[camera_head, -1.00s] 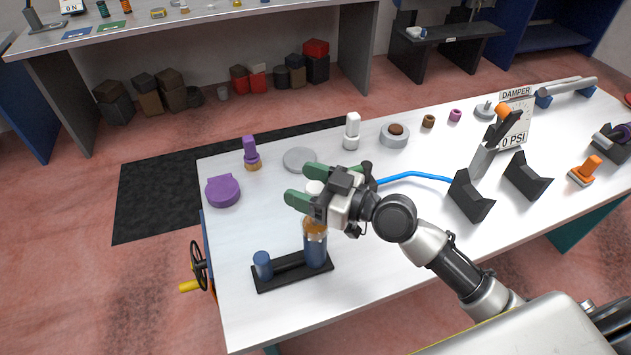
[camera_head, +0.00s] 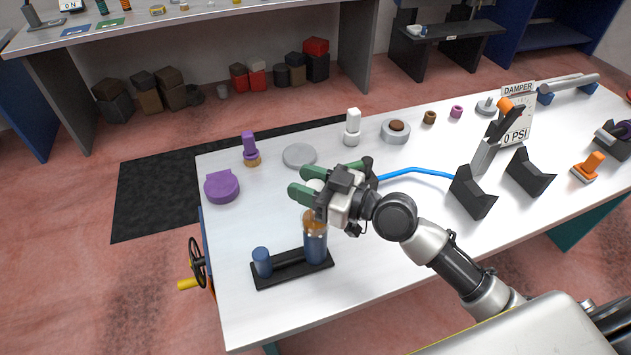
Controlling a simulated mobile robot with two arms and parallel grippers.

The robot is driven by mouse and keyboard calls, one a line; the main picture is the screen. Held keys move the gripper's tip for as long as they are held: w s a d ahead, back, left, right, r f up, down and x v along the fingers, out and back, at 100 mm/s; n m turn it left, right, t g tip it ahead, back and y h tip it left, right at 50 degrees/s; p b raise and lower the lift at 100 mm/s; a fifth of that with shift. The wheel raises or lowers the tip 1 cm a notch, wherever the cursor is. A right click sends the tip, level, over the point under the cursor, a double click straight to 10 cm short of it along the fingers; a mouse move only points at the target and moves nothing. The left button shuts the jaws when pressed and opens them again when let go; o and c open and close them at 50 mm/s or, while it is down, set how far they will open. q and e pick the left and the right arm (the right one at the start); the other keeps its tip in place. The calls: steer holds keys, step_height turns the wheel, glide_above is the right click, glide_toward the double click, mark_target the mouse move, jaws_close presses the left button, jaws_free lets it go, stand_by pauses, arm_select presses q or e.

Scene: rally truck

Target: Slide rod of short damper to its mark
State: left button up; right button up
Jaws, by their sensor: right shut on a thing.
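A blue cylinder with an amber upper part (camera_head: 315,246), which looks like the short damper, stands upright in a black stand (camera_head: 292,276) at the front left of the white table. A shorter blue cylinder (camera_head: 262,262) stands at the left end of the same stand. My right gripper (camera_head: 304,183) reaches in from the right above the tall cylinder. Its green fingers are shut on a pale piece, seemingly the rod's top end (camera_head: 315,185). The wrist hides part of the rod and the cylinder's top. I cannot make out a mark. My left gripper is not in view.
A blue hose (camera_head: 415,170) runs right, toward black V-blocks (camera_head: 473,192) and the "DAMPER 0 PSI" sign (camera_head: 517,134). The table's front middle is clear.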

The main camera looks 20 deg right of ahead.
steer(key=shift+f+b, duration=1.75)
steer(key=shift+f, duration=0.2)
steer(key=o, duration=1)
steer(key=shift+r, duration=0.1)
steer(key=b+v, duration=0.6)
steer(key=v, duration=0.4)
steer(key=shift+s+d+b, duration=0.3)
